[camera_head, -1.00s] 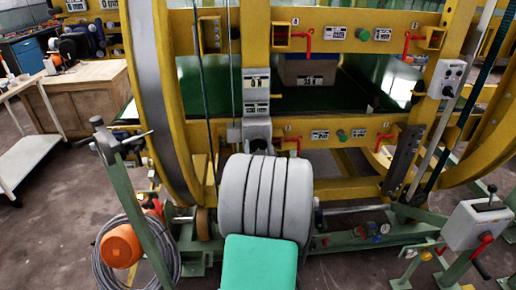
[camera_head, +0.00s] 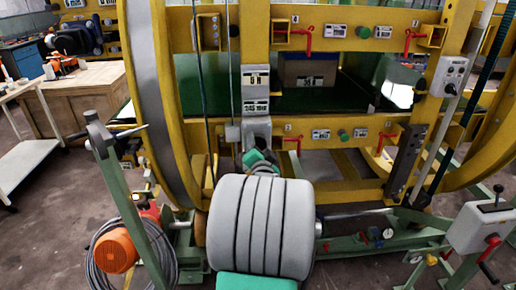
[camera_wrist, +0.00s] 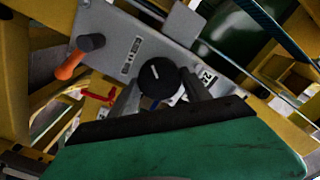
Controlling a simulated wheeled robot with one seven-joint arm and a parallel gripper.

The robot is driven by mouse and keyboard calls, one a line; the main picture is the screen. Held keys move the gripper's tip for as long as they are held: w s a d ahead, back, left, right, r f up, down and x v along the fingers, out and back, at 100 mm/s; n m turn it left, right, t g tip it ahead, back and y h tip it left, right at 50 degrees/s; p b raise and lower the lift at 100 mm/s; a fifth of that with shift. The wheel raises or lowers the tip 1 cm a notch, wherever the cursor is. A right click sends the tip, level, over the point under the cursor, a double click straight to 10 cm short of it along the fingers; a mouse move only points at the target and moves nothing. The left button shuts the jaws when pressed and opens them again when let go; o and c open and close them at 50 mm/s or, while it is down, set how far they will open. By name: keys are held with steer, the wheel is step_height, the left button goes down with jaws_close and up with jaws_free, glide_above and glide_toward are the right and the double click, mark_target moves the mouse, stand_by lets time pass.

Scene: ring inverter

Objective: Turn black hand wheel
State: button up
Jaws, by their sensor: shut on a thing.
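The black hand wheel (camera_wrist: 158,77) shows in the wrist view as a round black knob with a white line on its face. It sits on a grey panel (camera_wrist: 120,48) of the yellow machine. My gripper (camera_wrist: 160,92) is shut on it, with one grey finger on each side of the knob. In the head view my gripper (camera_head: 258,160) is at the grey box (camera_head: 257,130) on the front of the machine.
An orange lever (camera_wrist: 72,64) with a dark hub is beside the knob. Red handles (camera_head: 305,31) and yellow ring frames (camera_head: 160,100) surround the panel. A grey control box (camera_head: 482,226) stands at right. An orange motor (camera_head: 117,252) and a white cart (camera_head: 24,160) are at left.

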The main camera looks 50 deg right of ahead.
steer(key=shift+m, duration=0.6)
steer(key=o, duration=1.4)
steer(key=b+v, duration=0.1)
steer(key=v, duration=0.7)
